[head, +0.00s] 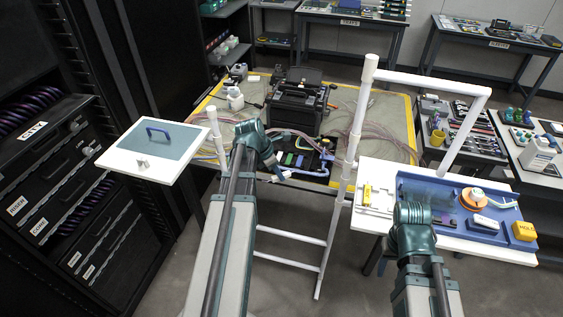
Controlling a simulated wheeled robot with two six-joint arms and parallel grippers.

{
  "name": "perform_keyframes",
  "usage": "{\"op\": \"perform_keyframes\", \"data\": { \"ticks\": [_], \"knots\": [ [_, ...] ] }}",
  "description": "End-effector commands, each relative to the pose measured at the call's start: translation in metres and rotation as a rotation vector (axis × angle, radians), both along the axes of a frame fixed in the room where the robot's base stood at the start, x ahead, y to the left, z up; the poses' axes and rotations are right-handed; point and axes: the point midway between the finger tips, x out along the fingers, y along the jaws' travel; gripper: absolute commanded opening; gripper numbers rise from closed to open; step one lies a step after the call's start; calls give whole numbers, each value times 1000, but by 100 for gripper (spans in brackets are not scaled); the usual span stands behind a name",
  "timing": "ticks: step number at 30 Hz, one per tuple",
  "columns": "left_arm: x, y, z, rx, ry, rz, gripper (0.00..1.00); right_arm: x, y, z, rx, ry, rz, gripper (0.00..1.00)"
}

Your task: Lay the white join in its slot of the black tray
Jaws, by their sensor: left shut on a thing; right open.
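The black tray (316,166) lies at the front edge of the grey mat, with small green and blue pieces in it. My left gripper (277,175) is shut at the tray's front left corner. A small white piece (285,174) shows at its fingertips and looks like the white join; it is too small to tell its exact tilt or whether it touches the tray. The slot cannot be made out. My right gripper (443,216) is open, low over the blue tray (420,184) on the right white table; its fingers are hardly visible behind my arm.
A black splicer machine (297,105) stands behind the black tray, with loose fibre cables on both sides. White posts (357,125) rise right of the mat. An orange spool (473,198) and yellow box (524,231) are on the blue tray. A white panel (150,160) with a handle is left.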

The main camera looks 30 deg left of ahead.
Motion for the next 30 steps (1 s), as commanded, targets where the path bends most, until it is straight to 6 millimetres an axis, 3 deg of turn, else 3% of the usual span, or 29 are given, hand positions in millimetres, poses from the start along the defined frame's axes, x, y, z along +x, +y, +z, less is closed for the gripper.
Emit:
{"op": "perform_keyframes", "data": {
  "ticks": [1, 3, 9, 12, 18, 26, 30],
  "knots": [
    [39, 21, -15, 1, -2, 84, 0, 0, 0, -15, 0, 0, 0, 50],
    [75, 43, -25, 1, -1, 210, 0, 0, 0, -25, 0, 0, 0, 50],
    [166, 97, -47, 1, -2, 537, 0, 0, 0, -47, 0, 0, -1, 50],
    [199, 115, -54, 1, -4, 655, 0, 0, 0, -55, 0, 0, -1, 50],
    [233, 135, -62, -1, -5, 793, 0, 0, 0, -62, 0, 0, -1, 50],
    [236, 137, -63, -2, -6, 823, 0, 0, 0, -64, 0, 0, -1, 50],
    [236, 137, -74, -2, -4, 822, 0, 0, 0, -75, 0, 0, -1, 50]
  ]
}}
